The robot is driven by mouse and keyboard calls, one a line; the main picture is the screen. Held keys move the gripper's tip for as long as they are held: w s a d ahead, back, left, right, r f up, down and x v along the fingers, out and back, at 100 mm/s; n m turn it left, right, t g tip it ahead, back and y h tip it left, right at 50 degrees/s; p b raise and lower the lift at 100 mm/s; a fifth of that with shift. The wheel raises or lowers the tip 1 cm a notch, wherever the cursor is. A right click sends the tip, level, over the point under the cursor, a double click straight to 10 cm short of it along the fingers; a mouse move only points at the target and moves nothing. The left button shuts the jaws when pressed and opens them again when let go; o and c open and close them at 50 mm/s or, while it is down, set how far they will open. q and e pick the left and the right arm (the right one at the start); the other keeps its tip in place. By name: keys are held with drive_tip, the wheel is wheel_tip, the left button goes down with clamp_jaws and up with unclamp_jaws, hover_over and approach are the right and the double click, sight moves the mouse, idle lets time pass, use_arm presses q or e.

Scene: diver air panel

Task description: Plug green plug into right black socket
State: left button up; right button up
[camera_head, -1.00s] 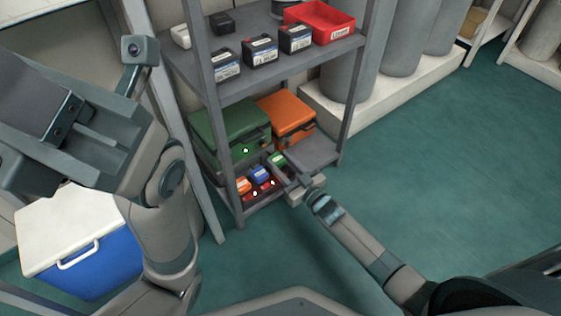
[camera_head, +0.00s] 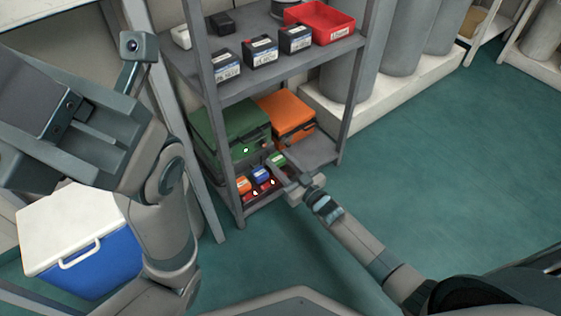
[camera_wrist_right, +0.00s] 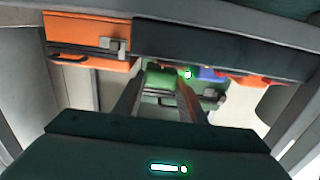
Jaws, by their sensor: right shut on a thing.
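The green plug (camera_head: 278,159) is at the back right end of a row of coloured blocks on the bottom shelf. My right gripper (camera_head: 280,165) reaches in from the right with its fingers around the green plug. In the right wrist view the green plug (camera_wrist_right: 160,79) sits between the two fingertips. A blue block (camera_head: 262,174) and an orange block (camera_head: 243,184) stand beside it to the left. I cannot make out the right black socket. My left gripper (camera_head: 85,130) is large and close at the upper left, away from the shelf; its jaw state is unclear.
A green case (camera_head: 225,128) and an orange case (camera_head: 288,112) stand behind the blocks. The upper shelf holds black boxes and a red bin (camera_head: 320,22). The shelf post (camera_head: 350,105) is near my right arm. A blue cooler (camera_head: 95,265) is lower left. The floor (camera_head: 460,160) on the right is clear.

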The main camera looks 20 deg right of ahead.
drive_tip(key=shift+f, duration=0.3)
idle(0.5)
drive_tip(key=shift+f, duration=0.15)
idle(0.7)
drive_tip(key=shift+f, duration=0.15)
idle(0.5)
drive_tip(key=shift+f, duration=0.3)
idle(0.4)
drive_tip(key=shift+f, duration=0.25)
idle(0.5)
drive_tip(key=o, duration=1.4)
drive_tip(key=shift+c, duration=0.2)
drive_tip(key=shift+r, duration=0.1)
drive_tip(key=shift+a, duration=0.1)
